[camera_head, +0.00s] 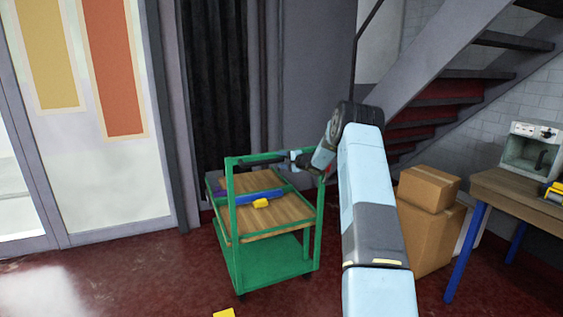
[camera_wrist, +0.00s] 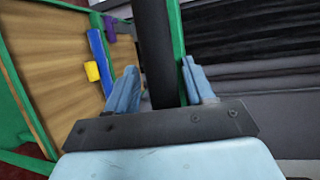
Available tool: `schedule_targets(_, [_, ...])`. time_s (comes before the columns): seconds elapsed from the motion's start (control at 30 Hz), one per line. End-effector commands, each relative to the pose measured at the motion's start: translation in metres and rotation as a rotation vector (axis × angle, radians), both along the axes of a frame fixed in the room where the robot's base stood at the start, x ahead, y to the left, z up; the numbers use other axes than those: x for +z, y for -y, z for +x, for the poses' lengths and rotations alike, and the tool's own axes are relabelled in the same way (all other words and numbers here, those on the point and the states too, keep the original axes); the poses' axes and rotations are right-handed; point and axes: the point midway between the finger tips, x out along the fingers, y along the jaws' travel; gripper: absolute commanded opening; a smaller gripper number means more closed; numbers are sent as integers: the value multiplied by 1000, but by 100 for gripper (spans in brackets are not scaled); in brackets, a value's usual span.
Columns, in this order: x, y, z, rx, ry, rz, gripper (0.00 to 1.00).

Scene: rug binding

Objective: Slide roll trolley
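The roll trolley (camera_head: 270,265) is a green wheeled frame with a wooden top deck and a green lower shelf, standing on the red floor. Its push rail at the top carries a black grip bar (camera_head: 262,163). My gripper (camera_head: 292,160) is at this rail, near its right end. In the wrist view the black bar (camera_wrist: 158,50) runs between the two light-blue fingers of my gripper (camera_wrist: 160,88). The fingers stand apart on either side of the bar. I cannot tell whether both press on it.
A blue roll (camera_head: 255,197) and a yellow piece (camera_head: 261,203) lie on the trolley deck. Cardboard boxes (camera_head: 430,225), a wooden table (camera_head: 510,190) and a staircase stand at right. A dark curtain hangs behind the trolley. Floor at front left is mostly open.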

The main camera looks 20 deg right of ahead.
Motion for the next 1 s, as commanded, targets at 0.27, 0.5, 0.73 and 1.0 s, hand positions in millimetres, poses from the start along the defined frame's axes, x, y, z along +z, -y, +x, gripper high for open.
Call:
schedule_targets(0.27, [4, 4, -7, -1, 3, -1, 53])
schedule_targets(0.5, [11, 20, -43, -1, 1, -1, 53])
schedule_targets(0.73, [18, 38, -84, -1, 0, -1, 53])
schedule_targets(1.0, [23, 52, -115, 2, 0, 0, 53])
